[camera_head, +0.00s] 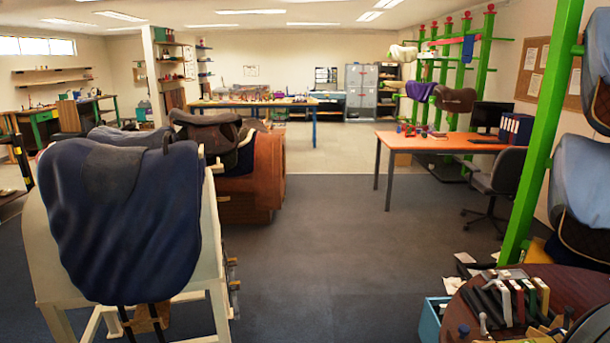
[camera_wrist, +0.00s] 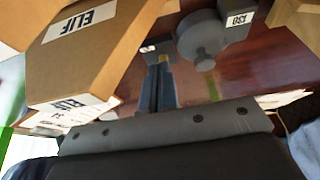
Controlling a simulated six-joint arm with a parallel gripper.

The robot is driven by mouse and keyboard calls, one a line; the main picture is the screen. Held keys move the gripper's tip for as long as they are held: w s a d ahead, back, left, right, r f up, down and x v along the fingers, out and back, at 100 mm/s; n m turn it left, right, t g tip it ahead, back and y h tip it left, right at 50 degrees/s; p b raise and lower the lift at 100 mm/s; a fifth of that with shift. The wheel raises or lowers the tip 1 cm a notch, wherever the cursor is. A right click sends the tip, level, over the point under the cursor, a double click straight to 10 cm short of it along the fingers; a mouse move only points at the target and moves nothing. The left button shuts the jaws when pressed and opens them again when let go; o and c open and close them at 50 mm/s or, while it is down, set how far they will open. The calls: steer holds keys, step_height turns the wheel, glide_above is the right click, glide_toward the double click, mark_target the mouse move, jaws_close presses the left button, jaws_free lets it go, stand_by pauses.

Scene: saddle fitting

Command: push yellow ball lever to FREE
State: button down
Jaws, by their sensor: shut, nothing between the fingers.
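In the wrist view, my gripper (camera_wrist: 158,68) shows as two dark fingers side by side, shut and empty, pointing away over a dark red-brown wooden top (camera_wrist: 205,85). A small yellow spot (camera_wrist: 163,58) shows just at the fingertips, beside a small dark block with a pale label. It is too small to tell whether it is the lever's yellow ball or whether the fingers touch it. No FREE mark can be read. In the head view I cannot pick out the yellow ball lever or my gripper among the crowded items at the lower right.
Cardboard boxes marked ELIF (camera_wrist: 95,45) stand close on the left in the wrist view. A grey round part (camera_wrist: 203,40) with a label reading 130 is ahead. In the head view, several upright bars (camera_head: 510,300) crowd the round wooden table (camera_head: 565,280). A navy-covered saddle stand (camera_head: 125,220) is at left.

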steer(key=shift+d, duration=0.1)
steer(key=shift+d, duration=0.55)
steer(key=shift+s+d+f, duration=0.1)
steer(key=shift+d+f, duration=0.15)
steer(key=shift+d, duration=1.1)
steer(key=shift+a+r, duration=0.3)
steer(key=shift+a, duration=0.2)
steer(key=shift+r, duration=3.5)
